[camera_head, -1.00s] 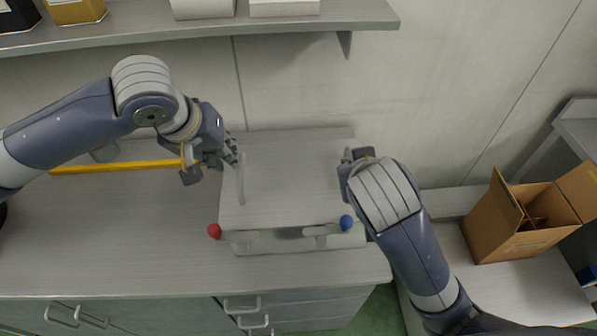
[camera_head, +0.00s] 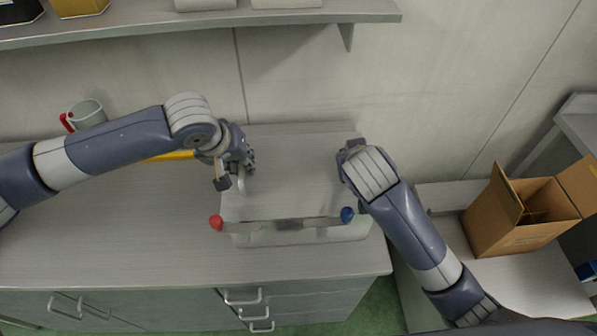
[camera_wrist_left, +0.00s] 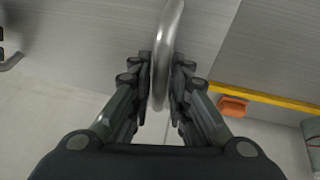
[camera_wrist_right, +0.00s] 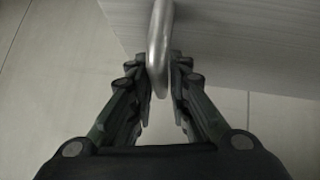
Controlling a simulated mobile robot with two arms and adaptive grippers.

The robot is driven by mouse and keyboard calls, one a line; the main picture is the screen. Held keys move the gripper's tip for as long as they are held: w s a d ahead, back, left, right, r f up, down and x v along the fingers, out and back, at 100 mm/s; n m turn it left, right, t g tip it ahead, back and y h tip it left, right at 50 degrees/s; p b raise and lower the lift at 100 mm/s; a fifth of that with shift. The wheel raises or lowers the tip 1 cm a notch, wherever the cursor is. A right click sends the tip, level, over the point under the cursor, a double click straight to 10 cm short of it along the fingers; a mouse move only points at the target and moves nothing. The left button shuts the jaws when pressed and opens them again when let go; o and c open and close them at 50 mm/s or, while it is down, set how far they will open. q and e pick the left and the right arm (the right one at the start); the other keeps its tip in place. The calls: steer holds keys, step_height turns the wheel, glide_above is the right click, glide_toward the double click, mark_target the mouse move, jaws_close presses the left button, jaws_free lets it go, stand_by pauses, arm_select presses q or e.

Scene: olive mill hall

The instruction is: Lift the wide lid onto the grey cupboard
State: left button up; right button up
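The wide lid (camera_head: 290,172) is a flat, light grey panel with a curved metal handle at its left and right ends. It lies level over a pale box-like body (camera_head: 300,238) on the counter; whether it touches it I cannot tell. My left gripper (camera_wrist_left: 162,65) has its fingers closed around the left handle (camera_wrist_left: 167,35). My right gripper (camera_wrist_right: 161,68) has its fingers closed around the right handle (camera_wrist_right: 159,30); in the head view my right wrist hides this grasp. A grey cupboard front (camera_head: 130,312) with metal handles shows below the counter; whether it is the task's cupboard is unclear.
A mug (camera_head: 88,113) and a yellow bar (camera_head: 170,156) are at the left. A shelf (camera_head: 200,22) hangs above. An open carton (camera_head: 515,225) stands right.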

arm_select(q)
steer(key=shift+f, duration=0.15)
arm_select(e)
steer(key=shift+w+f, duration=0.1)
steer(key=shift+w, duration=0.05)
arm_select(q)
steer(key=shift+c, duration=0.2)
arm_select(e)
steer(key=shift+c, duration=0.2)
arm_select(q)
jaws_close()
arm_select(e)
jaws_close()
arm_select(q)
steer(key=shift+w+r, duration=0.1)
steer(key=shift+r, duration=0.1)
arm_select(e)
steer(key=shift+r, duration=0.2)
